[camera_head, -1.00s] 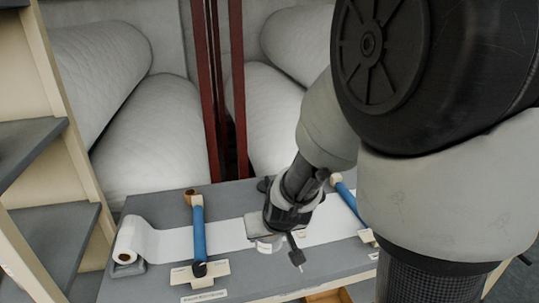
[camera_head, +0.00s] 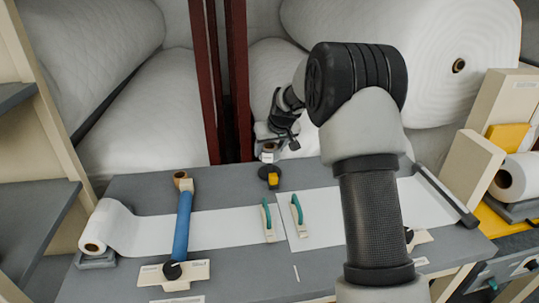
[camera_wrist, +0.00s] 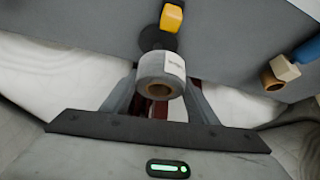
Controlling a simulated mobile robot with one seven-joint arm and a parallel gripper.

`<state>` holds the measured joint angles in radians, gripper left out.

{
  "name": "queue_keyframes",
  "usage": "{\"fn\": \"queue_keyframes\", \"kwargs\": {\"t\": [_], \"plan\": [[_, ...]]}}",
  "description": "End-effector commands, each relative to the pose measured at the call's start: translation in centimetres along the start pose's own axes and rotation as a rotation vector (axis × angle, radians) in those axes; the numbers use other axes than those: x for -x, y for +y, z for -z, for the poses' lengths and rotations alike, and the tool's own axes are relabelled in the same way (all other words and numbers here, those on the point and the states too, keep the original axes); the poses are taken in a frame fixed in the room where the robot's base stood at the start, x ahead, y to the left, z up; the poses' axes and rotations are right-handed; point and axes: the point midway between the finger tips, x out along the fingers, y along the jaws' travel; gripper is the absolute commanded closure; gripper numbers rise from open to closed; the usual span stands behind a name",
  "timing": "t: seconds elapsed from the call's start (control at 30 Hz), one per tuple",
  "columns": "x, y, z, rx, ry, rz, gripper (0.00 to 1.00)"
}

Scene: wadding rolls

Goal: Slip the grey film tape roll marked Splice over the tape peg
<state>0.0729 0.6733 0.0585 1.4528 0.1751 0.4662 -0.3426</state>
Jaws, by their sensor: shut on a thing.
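The grey tape roll (camera_wrist: 152,68) with a white label and a brown core is held between the fingers of my gripper (camera_wrist: 155,95); the label text is too small to read. In the head view the roll (camera_head: 268,153) hangs below my gripper (camera_head: 276,145) at the back edge of the bench. A round black base (camera_head: 265,171) with a yellow block (camera_head: 273,181) at its near side stands just below and in front of the roll. The base also shows beyond the roll in the wrist view (camera_wrist: 150,36). The peg itself cannot be made out clearly.
A blue bar (camera_head: 182,225) crosses a white sheet (camera_head: 225,226) on the grey bench (camera_head: 120,190). Two green-handled tools (camera_head: 267,220) lie mid-bench. Large white wadding rolls (camera_head: 400,40) and red posts (camera_head: 237,80) stand behind. A wadding roll (camera_head: 100,232) sits at left.

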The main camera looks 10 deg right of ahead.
Motion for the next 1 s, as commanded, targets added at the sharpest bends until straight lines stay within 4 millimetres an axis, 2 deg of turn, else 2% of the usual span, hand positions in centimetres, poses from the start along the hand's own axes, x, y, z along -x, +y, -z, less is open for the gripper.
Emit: {"fn": "queue_keyframes", "kwargs": {"t": [0.03,0.1,0.27,0.47,0.8,1.0], "plan": [[-1.2,0.4,0.5,0.005,0.002,0.002,0.69],[-1.9,0.7,1.2,0.012,0.002,0.004,0.69],[-2.5,0.9,1.7,0.018,0.002,0.006,0.69],[-3.4,0.9,1.1,0.018,0.002,0.006,0.69],[-6.3,0.9,-0.7,0.016,0.003,0.006,0.69],[-7.1,0.9,-1.3,0.017,0.003,0.005,0.69]]}}
